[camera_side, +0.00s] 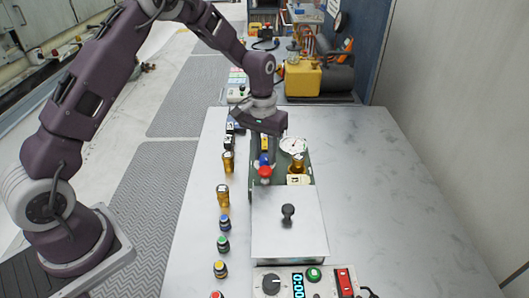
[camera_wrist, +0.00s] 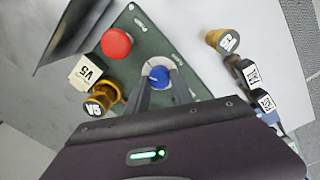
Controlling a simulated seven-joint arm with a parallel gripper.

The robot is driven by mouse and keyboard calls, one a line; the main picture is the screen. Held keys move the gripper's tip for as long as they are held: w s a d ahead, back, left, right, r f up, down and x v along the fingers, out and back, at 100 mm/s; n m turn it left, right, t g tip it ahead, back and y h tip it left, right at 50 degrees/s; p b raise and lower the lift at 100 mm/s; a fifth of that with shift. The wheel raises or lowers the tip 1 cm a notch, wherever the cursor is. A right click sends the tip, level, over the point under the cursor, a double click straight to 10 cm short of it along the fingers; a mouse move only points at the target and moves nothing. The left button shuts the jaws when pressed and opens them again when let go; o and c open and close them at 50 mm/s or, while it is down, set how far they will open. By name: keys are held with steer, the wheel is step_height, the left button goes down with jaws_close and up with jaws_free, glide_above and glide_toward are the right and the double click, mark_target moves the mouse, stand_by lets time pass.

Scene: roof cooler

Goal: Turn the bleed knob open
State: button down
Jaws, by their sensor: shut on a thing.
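A blue knob (camera_wrist: 158,76) sits in a pale round collar on a dark green panel (camera_wrist: 140,20) in the wrist view. Its printed label is too small to read. The knob also shows in the side view (camera_side: 264,159), just below my gripper (camera_side: 265,146). My gripper's two dark fingers (camera_wrist: 160,84) reach down to the blue knob and are shut on it, one on each side. The fingers hide part of the collar, and the knob's turned angle is hard to tell.
A red knob (camera_wrist: 116,43) is close by on the panel. A brass valve (camera_wrist: 101,99) with a white tag stands beside it. A gauge (camera_side: 293,145) and a grey lid with a black handle (camera_side: 288,212) are near. Several small fittings line the left; the table's right side (camera_side: 400,220) is clear.

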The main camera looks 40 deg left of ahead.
steer(key=m, duration=0.5)
steer(key=shift+w, duration=0.1)
steer(key=shift+r+m, duration=0.1)
steer(key=shift+m, duration=0.2)
stand_by(0.4)
steer(key=c, duration=1.1)
jaws_free()
